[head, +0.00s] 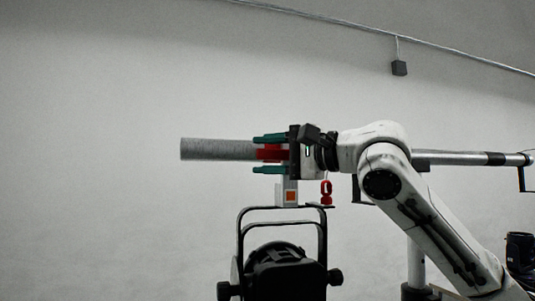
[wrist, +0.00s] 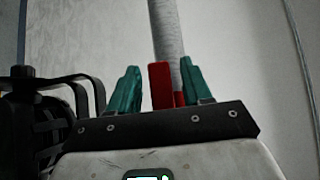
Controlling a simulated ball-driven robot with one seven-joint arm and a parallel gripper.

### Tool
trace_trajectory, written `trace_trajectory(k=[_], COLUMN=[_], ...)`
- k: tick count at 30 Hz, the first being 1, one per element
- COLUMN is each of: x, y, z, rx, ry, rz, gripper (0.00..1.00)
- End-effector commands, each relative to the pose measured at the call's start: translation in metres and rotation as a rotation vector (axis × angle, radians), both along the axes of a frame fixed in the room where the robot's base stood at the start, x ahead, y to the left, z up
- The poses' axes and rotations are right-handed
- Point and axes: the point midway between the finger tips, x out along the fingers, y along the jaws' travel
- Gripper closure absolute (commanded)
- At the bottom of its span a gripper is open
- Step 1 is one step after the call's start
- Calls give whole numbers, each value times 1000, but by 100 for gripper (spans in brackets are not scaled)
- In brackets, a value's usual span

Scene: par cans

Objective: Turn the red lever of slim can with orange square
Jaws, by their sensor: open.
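The slim can (head: 284,270) is black and hangs by its bracket below a grey horizontal pipe (head: 215,149). An orange square (head: 291,196) on a pale tag sits on the clamp above it. The red lever (head: 268,153) is at the pipe, between the green fingers of my gripper (head: 268,154). In the wrist view the red lever (wrist: 160,85) stands upright between the two open fingers (wrist: 157,90), with a gap to the left finger and a smaller one to the right. I cannot tell whether a finger touches it. The gripper hides part of the clamp.
A red hook-like piece (head: 326,192) hangs just right of the clamp, under my wrist. The pipe continues to the right (head: 450,158) behind my arm. The can's black bracket (wrist: 60,85) is close on the left in the wrist view. Space left of the pipe end is clear.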

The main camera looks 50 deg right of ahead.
Motion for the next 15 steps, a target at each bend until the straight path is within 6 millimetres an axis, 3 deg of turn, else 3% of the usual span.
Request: trace_trajectory(k=[2, 15], x=[0, 0], y=[0, 0], z=[0, 0], rx=[0, 0], ry=[0, 1], rz=[0, -1], gripper=[51, 92])
